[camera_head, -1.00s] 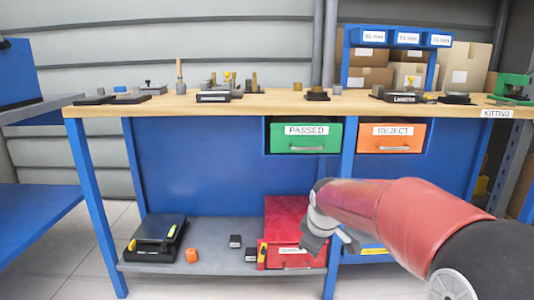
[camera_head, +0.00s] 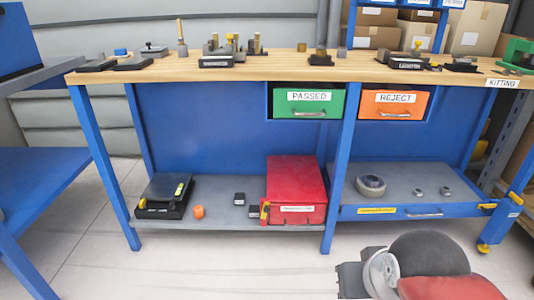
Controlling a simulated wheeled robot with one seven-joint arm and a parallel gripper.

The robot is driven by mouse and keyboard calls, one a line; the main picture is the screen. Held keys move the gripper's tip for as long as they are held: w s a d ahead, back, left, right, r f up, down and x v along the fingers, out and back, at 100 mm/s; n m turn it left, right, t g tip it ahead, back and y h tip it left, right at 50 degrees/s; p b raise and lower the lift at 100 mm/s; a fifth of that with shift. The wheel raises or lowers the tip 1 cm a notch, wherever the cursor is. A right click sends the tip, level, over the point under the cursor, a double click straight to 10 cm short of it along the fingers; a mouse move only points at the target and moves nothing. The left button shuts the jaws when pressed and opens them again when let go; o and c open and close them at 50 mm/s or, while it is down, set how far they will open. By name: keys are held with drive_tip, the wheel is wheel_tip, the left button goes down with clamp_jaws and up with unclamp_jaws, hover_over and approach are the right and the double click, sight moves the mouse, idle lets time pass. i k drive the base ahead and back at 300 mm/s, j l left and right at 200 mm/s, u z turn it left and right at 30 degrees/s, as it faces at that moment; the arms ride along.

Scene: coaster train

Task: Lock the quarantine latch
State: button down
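The red quarantine box (camera_head: 296,178) sits on the lower shelf of the workbench, left of the bench's middle leg. Its lid looks down, and a white label (camera_head: 297,209) is on its front. A small yellow latch (camera_head: 265,210) is at the left end of the front face; it is too small to tell whether it is locked. My gripper (camera_head: 347,281) is low in the picture, in front of the bench and below and right of the box, apart from it. Its fingers are dark and seen at an angle that hides whether they are open.
Beside the box are small dark blocks (camera_head: 240,198), an orange cylinder (camera_head: 198,212) and a black case (camera_head: 165,196). A blue drawer unit (camera_head: 410,198) lies right of the middle leg. Green (camera_head: 309,103) and orange (camera_head: 395,104) drawers hang above. The floor in front is clear.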

sight(265, 210)
drive_tip(key=i+j, duration=1)
